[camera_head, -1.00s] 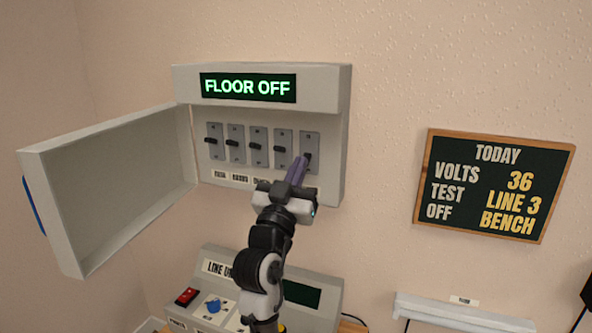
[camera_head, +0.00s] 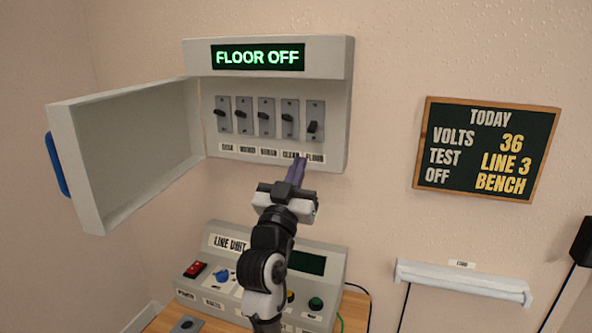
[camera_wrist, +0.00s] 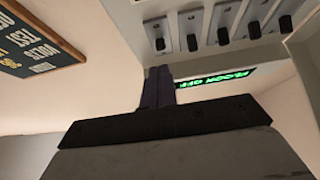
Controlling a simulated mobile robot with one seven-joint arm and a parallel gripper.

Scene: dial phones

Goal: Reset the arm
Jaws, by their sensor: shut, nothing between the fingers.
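My gripper (camera_head: 297,172) is shut with nothing in it, its purple fingers together in front of the lower right of the open switch box (camera_head: 347,120). It also shows in the wrist view (camera_wrist: 158,88). The fingertips are just below the rightmost switch, apart from its lever, and partly overlap the label row. The rightmost switch (camera_head: 314,127), labelled FLOOR, has its lever lower than the levers of the other switches. The box's display (camera_head: 258,57) reads FLOOR OFF.
The box's door (camera_head: 125,150) hangs open to the left. The LINE UNIT console (camera_head: 213,262) stands below, behind my arm, with a red switch (camera_head: 195,270) and blue knob (camera_head: 222,275). A chalkboard (camera_head: 487,150) and a white bar (camera_head: 463,280) are on the right wall.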

